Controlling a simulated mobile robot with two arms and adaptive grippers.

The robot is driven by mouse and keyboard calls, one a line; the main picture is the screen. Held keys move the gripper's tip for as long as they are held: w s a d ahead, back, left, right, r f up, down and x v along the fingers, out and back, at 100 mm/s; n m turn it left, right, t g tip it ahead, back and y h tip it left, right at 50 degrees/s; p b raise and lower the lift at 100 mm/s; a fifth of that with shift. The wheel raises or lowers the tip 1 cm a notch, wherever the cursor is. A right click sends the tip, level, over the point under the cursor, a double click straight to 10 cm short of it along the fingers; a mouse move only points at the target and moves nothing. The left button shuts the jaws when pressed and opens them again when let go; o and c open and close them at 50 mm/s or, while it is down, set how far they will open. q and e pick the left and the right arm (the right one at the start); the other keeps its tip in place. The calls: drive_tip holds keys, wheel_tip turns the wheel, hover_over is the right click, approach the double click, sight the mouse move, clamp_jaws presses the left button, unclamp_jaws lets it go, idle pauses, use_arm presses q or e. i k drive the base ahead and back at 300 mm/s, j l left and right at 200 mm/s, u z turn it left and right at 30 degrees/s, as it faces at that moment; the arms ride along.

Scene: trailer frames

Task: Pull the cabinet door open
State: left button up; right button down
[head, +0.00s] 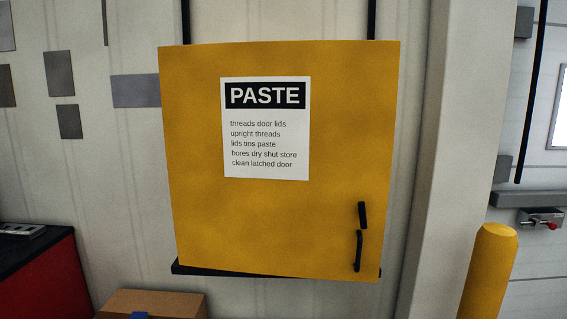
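The yellow cabinet door (200,210) fills the middle of the head view and looks closed. It carries a white sheet (267,150) headed "PASTE" with several printed lines below. A black handle (358,251) stands upright near the door's lower right corner. A second short black piece (362,215), perhaps a latch, sits just above it. Nothing touches the door or handle. Neither of my grippers shows in the head view. The cabinet's inside is hidden.
A yellow post (488,270) stands at the lower right, beside a pale upright column (437,150). A cardboard box (152,304) is below the cabinet at the left. A red unit with a black top (36,270) stands at the far left. The space before the door looks clear.

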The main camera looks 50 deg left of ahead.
sight(273, 148)
drive_tip(key=u, duration=1.7)
